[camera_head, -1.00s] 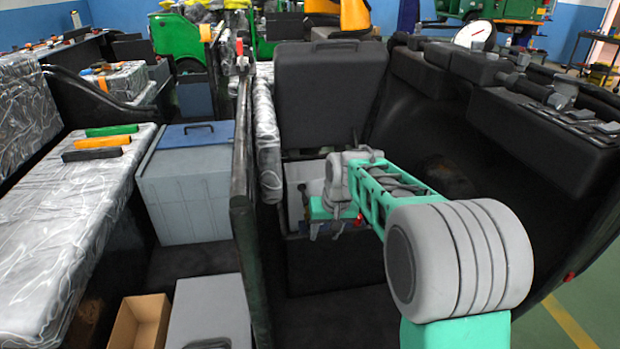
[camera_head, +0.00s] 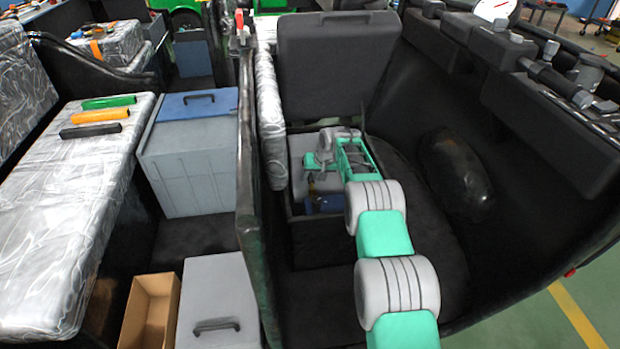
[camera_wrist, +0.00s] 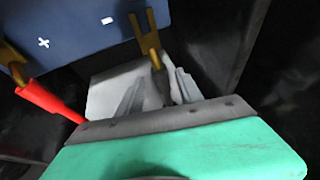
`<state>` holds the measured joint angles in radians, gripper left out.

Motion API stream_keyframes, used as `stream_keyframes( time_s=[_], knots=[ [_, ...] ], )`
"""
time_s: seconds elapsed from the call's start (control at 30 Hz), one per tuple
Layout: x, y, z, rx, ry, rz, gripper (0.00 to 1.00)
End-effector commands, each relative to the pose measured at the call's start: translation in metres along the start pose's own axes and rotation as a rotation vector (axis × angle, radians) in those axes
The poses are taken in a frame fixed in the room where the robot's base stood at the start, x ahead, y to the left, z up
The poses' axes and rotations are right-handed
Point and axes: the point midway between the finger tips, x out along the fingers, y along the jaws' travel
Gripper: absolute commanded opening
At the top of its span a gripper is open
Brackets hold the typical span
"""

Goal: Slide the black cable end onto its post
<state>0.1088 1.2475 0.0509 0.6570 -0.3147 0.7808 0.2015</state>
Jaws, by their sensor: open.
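The blue battery (camera_wrist: 85,25), marked plus and minus, shows at the top of the wrist view and inside the seat compartment in the head view (camera_head: 328,204). The brass fork-shaped black cable end (camera_wrist: 149,38) overlaps the battery's edge beside the minus mark. Its dark cable (camera_wrist: 160,82) runs down between my fingers. I cannot tell whether the end is around its post; no separate post shows there. My gripper (camera_wrist: 160,88) is open, one finger on each side of the cable. In the head view my gripper (camera_head: 313,180) is over the compartment, mostly hidden by my wrist.
A red cable (camera_wrist: 48,100) with a brass end (camera_wrist: 12,62) lies left, near the plus mark. The dark compartment wall (camera_wrist: 235,40) is close on the right. The raised black seat lid (camera_head: 335,65) stands behind. A partition (camera_head: 247,170) stands left of the compartment.

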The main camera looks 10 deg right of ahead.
Motion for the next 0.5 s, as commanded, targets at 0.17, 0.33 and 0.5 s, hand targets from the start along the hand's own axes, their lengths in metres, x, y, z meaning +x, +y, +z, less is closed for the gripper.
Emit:
stream_keyframes(
  time_s=[0.17,0.33,0.5],
  knots=[
    [0.0059,-0.0013,-0.0003,-0.002,0.001,0.000,0.43],
    [0.0058,-0.0018,0.0000,-0.002,0.000,0.000,0.42],
    [0.0059,-0.0021,0.0001,-0.002,-0.001,-0.001,0.29]
  ],
)
